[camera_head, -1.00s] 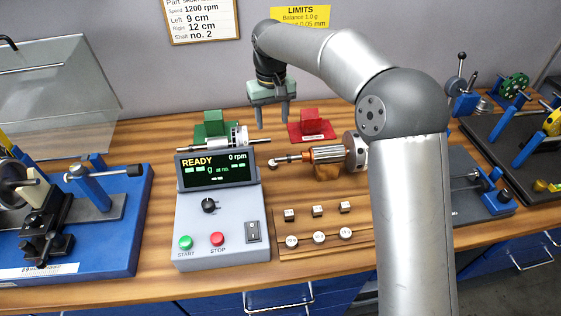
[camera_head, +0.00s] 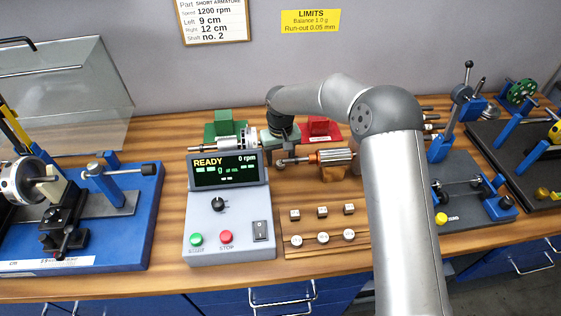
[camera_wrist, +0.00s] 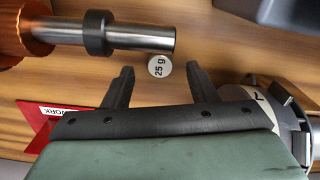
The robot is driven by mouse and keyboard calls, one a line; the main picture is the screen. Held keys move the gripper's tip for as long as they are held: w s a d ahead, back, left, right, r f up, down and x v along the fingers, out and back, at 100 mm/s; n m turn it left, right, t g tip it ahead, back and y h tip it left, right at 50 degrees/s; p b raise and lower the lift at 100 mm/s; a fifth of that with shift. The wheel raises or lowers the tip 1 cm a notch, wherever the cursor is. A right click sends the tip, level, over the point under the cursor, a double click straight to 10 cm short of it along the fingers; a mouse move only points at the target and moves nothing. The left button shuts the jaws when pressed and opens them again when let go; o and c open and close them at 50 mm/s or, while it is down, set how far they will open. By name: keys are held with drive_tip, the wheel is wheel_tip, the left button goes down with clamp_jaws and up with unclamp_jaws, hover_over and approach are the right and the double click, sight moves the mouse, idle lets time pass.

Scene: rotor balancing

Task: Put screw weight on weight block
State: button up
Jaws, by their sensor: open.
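A small round screw weight (camera_wrist: 159,67) marked "25 g" lies on the wooden bench, in the wrist view just beside the end of a steel shaft. It is very small in the head view (camera_head: 280,166). My gripper (camera_wrist: 158,77) is open, with one finger on each side of the weight's near edge in the wrist view; whether it touches the weight cannot be told. The wooden weight block (camera_head: 335,224) carries small metal cubes in a back row and round labelled weights in front.
The copper-wound rotor (camera_head: 330,157) lies right of my gripper, its shaft close to the weight. The control box (camera_head: 229,222) stands in front. A green stand (camera_head: 220,128) and a red stand (camera_head: 319,131) are behind. A flanged part (camera_wrist: 265,115) is close to the right finger.

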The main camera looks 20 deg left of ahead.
drive_tip(key=shift+f, duration=0.95)
drive_tip(key=c, duration=1.1)
